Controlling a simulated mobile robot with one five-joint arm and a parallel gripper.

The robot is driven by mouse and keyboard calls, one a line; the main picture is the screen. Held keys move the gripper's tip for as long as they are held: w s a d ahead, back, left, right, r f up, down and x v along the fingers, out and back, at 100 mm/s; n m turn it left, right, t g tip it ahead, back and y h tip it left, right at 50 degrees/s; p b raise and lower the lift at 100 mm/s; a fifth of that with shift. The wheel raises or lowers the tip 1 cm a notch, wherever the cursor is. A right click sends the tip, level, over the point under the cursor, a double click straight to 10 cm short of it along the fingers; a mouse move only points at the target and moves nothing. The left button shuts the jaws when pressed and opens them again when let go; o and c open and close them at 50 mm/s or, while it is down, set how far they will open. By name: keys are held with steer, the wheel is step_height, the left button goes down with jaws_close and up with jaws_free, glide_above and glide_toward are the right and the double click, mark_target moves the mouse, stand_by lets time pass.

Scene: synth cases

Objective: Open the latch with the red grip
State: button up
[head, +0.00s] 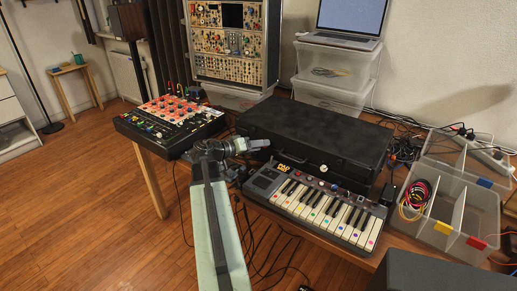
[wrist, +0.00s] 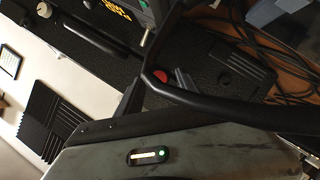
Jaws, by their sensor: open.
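The black case (head: 315,132) lies shut on the table in the head view, behind a small keyboard. A round silver fitting (head: 323,168) shows on its front, right of the middle. My gripper (head: 263,143) is at the left part of the case's front edge and hides what is behind it. In the wrist view, a small red grip (wrist: 160,76) shows close to the dark fingers of my open gripper (wrist: 148,84). The grip is partly covered by a dark part, and I cannot tell whether a finger touches it. The red grip is not visible in the head view.
The keyboard (head: 318,208) stands close in front of the case. A mixer with red controls (head: 172,110) is to the left. Clear bins (head: 453,205) and cables are at the right. Loose cables hang in front of the table. A laptop (head: 345,22) sits on stacked boxes behind.

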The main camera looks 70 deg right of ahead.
steer(key=shift+s+d, duration=0.1)
steer(key=shift+d, duration=0.05)
jaws_close()
steer(key=shift+f+n+g+b, duration=0.15)
steer(key=shift+n+g+b, duration=0.65)
steer(key=shift+n+b, duration=0.45)
jaws_free()
steer(key=p+v, duration=0.1)
steer(key=v, duration=0.7)
steer(key=shift+p, duration=0.3)
